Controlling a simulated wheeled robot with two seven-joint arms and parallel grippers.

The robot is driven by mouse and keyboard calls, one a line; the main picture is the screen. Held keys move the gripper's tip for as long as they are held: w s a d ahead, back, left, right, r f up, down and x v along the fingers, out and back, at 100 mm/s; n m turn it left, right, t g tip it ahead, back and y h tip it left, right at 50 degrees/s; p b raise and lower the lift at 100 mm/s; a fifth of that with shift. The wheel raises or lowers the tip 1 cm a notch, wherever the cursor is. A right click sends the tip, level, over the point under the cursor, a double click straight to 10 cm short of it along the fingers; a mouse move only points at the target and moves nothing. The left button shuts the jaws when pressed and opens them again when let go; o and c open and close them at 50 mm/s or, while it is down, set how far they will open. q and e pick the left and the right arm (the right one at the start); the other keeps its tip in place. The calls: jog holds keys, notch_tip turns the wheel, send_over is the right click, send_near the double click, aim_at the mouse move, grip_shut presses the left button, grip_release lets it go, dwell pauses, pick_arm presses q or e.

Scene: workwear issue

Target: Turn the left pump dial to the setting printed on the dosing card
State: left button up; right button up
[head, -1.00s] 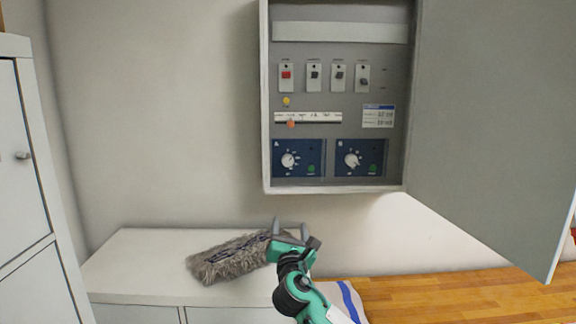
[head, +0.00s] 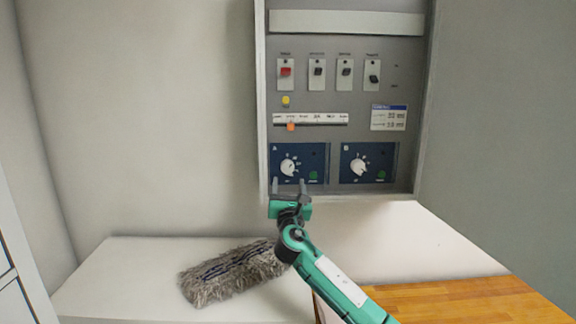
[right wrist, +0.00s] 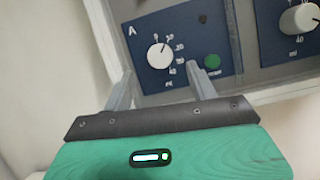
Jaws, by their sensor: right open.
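The left pump dial (head: 288,167) is a white knob on the blue panel marked A, low in the open wall cabinet; it also shows in the right wrist view (right wrist: 159,55). The dosing card (head: 389,117) is a small white card with a blue header on the right of the cabinet; its print is too small to read surely. My right gripper (head: 289,183) is open and empty, just below the left dial. In the right wrist view its fingers (right wrist: 160,84) stand apart with the dial beyond them, not between the tips. My left gripper is not in view.
The right pump dial (head: 358,167) sits on panel B. Above are several switches (head: 318,71), a yellow lamp (head: 286,100) and a slider scale (head: 310,119). The cabinet door (head: 490,120) stands open at right. A grey fluffy duster (head: 232,274) lies on the white cabinet (head: 120,270) below.

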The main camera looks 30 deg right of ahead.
aim_at(288, 170)
jog(key=p+x, duration=0.1)
jog(key=x, duration=0.3)
jog(key=shift+w+d+r+p, duration=0.1)
jog(key=shift+w+d+p, duration=0.15)
jog(key=shift+w+p, duration=0.1)
jog(key=shift+w+d+r, duration=0.25)
jog(key=shift+w+r, duration=0.05)
jog(key=shift+w, duration=0.3)
jog(key=shift+w+d, duration=0.1)
jog(key=shift+d, duration=0.1)
jog(key=c, duration=1)
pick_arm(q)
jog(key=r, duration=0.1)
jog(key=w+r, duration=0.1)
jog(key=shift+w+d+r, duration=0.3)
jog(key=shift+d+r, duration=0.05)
